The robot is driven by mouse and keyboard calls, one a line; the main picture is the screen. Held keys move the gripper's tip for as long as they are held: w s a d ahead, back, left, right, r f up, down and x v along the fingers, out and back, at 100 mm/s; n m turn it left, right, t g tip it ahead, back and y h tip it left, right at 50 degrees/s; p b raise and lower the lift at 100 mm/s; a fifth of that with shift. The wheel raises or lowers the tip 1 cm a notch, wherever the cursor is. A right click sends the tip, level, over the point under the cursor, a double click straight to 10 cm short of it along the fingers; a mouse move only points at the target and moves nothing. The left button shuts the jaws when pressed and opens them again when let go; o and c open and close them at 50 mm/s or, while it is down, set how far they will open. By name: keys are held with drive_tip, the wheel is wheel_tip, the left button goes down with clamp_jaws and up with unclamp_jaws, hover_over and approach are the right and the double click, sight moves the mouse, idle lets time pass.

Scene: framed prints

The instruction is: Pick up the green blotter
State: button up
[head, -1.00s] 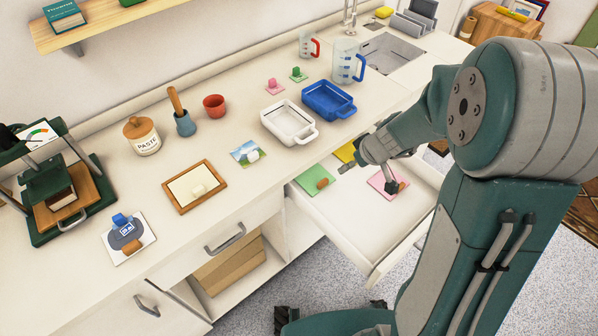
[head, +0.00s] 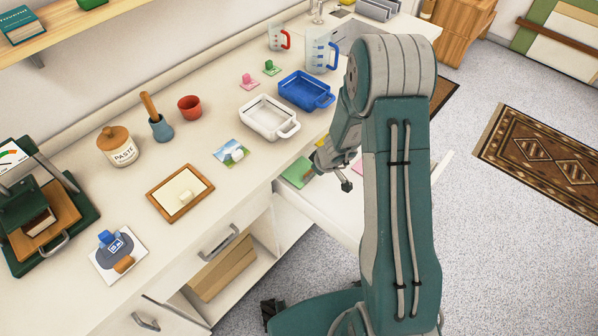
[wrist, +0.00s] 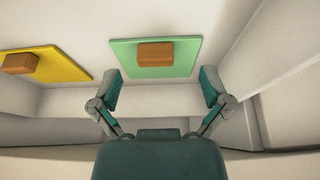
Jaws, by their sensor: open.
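The green blotter (head: 297,172) is a flat green sheet with a brown block-shaped handle on top. It lies in the open drawer (head: 325,208), and my arm covers part of it in the head view. In the wrist view the green blotter (wrist: 183,68) is just ahead, its brown handle (wrist: 156,54) at the top centre. My gripper (wrist: 160,88) is open and empty, its two fingers at either side of the blotter's near edge. In the head view my gripper (head: 344,182) is over the drawer, to the right of the green blotter.
A yellow blotter (wrist: 55,66) with a brown handle lies left of the green one. A pink blotter (head: 356,168) is mostly hidden behind my arm. The drawer wall (wrist: 262,65) rises on the right. The counter above holds a white tray (head: 268,135) and blue tray (head: 305,103).

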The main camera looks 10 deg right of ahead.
sight(312, 181)
drive_tip(key=x, duration=0.3)
drive_tip(key=shift+w+d+f, duration=0.25)
drive_tip(key=shift+f, duration=0.05)
drive_tip(key=shift+d+f, duration=0.15)
drive_tip(key=shift+a, duration=0.35)
drive_tip(key=c, duration=1.2)
drive_tip(key=shift+c, duration=0.2)
drive_tip(key=shift+d, duration=0.2)
